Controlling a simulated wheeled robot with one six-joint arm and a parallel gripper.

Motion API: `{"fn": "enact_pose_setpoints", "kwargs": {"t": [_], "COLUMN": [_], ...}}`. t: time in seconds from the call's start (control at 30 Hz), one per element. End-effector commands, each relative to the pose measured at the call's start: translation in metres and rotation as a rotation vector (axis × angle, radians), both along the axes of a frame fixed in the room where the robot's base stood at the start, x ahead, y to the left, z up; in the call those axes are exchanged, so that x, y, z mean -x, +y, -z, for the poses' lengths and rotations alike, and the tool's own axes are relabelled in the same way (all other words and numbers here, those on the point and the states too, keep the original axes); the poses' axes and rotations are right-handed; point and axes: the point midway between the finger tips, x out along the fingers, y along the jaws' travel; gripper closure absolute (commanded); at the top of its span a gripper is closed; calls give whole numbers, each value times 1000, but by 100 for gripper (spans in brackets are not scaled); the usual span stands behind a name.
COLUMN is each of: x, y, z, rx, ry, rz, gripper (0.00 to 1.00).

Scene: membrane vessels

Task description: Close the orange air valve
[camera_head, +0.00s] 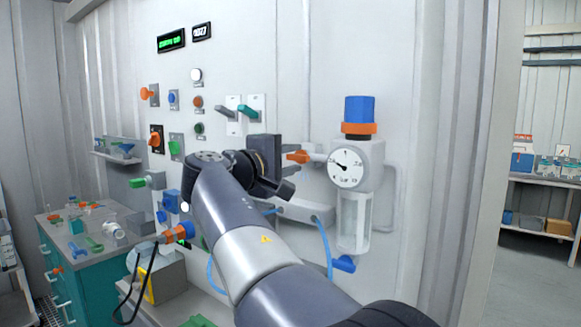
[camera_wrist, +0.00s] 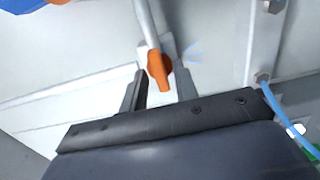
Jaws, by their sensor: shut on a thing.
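The orange air valve (camera_head: 299,157) is a small lever handle on a light pipe left of the pressure gauge. In the wrist view its orange handle (camera_wrist: 158,71) sits between the two dark fingers of my gripper (camera_wrist: 161,68). My gripper is shut on this handle, with one finger on each side. In the head view my gripper (camera_head: 277,157) reaches the handle from the left, and the fingertips are partly hidden. The handle's exact turn angle is hard to tell.
The gauge unit (camera_head: 347,168) with blue knob (camera_head: 360,109) and clear bowl stands just right of the valve. Two switch levers (camera_head: 248,112) sit above my gripper. A blue hose (camera_head: 326,247) hangs below. A teal cabinet (camera_head: 84,263) stands at lower left.

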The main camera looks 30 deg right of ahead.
Motion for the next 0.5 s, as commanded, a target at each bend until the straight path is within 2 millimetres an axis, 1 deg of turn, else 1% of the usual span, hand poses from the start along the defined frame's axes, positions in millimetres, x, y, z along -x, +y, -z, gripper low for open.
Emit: {"fn": "enact_pose_setpoints", "kwargs": {"t": [0.03, 0.5], "x": [0, 0], "y": [0, 0], "z": [2, 1], "rx": [-6, -12], "ry": [-8, -26], "rz": [1, 1], "gripper": [94, 94]}}
